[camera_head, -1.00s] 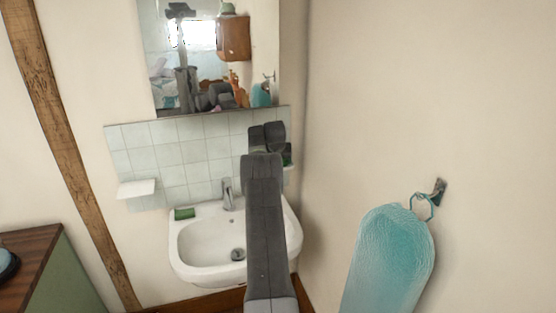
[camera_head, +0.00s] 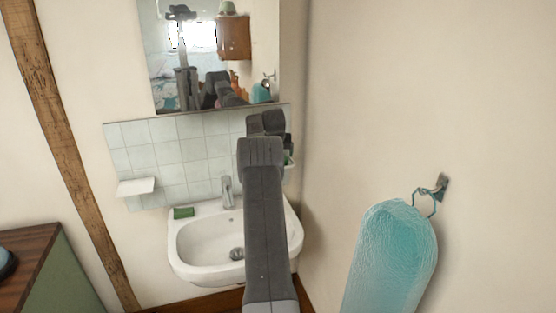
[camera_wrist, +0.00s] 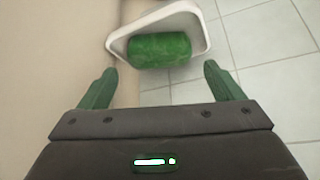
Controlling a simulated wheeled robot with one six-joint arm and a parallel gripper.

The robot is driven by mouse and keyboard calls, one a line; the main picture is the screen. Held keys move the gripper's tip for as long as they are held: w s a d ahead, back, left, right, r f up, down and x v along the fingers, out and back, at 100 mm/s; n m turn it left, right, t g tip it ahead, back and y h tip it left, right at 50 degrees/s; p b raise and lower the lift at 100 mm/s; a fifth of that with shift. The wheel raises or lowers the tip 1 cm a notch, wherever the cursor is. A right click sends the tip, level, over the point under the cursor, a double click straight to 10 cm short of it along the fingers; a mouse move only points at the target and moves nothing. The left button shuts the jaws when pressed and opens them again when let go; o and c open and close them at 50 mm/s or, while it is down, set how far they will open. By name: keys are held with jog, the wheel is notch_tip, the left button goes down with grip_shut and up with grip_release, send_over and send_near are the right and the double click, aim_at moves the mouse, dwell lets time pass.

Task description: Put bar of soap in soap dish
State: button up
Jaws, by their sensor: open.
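In the wrist view a rounded green bar (camera_wrist: 160,49), which looks like the bar of soap, lies inside a white dish (camera_wrist: 198,23). My gripper (camera_wrist: 159,69) is open, its two green fingers wide apart, with nothing held between them. The dish and bar are ahead of the fingertips, apart from them. My arm hides most of the gripper there.
The white basin (camera_head: 190,250) with its tap (camera_head: 227,190) is below. A separate green block (camera_head: 183,212) lies on its left rim. A white shelf (camera_head: 136,187) is on the left tiles. A teal hanging item (camera_head: 392,260) is on the right wall, under a mirror-free stretch.

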jog(key=b+v, duration=0.1)
jog(key=v, duration=0.6)
